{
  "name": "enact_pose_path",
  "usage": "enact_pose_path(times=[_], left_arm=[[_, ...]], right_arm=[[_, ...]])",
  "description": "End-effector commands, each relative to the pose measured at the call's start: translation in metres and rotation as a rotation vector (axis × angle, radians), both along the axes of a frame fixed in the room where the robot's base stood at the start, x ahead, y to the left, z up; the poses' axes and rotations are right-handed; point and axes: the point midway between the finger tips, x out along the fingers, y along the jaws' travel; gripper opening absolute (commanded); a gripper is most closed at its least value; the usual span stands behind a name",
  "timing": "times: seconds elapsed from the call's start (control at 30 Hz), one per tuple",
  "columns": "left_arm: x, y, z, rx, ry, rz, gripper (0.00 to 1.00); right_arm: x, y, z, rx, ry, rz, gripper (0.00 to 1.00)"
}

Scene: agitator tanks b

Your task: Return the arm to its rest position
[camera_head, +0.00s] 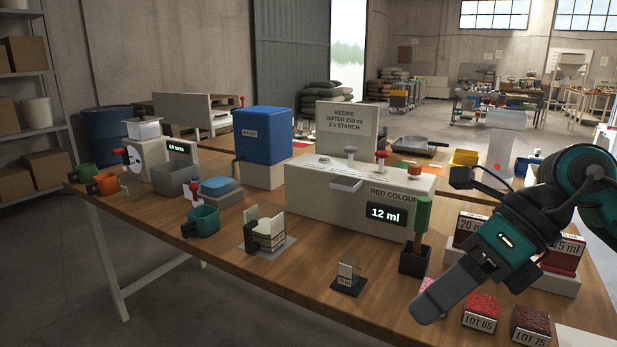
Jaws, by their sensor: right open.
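My right arm comes in from the right edge, and its gripper (432,303) hangs over the front right of the wooden table (205,276). The gripper points down and to the left, seen from the side. Its fingers overlap in this view, so the gap between them is hidden. No held thing shows at the fingertips. It partly covers a pink-red lot block just behind its tip. My left gripper is not in the picture.
Close to the right gripper stand a dark holder with a green-handled tool (422,222), the LOT 65 block (481,312), the LOT 75 block (530,325) and a volume-labelled stand (472,230). The 12 ml dispenser (325,207) stands behind.

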Motion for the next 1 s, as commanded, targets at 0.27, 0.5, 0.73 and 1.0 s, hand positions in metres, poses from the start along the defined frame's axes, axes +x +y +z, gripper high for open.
enact_pose_path(times=[0.27, 0.5, 0.73, 1.0], left_arm=[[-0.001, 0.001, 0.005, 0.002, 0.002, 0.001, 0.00], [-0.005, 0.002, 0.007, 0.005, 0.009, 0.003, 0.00], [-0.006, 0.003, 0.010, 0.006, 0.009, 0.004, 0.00], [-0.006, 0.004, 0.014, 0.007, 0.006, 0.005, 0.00]], right_arm=[[-0.013, 0.088, 0.013, 0.734, 0.370, -0.087, 0.64], [0.030, 0.082, 0.002, 1.293, 0.756, -0.500, 0.64], [0.060, 0.029, -0.104, 1.620, 1.149, -1.159, 0.64], [-0.008, -0.017, -0.276, 1.619, 1.528, -2.001, 0.64]])
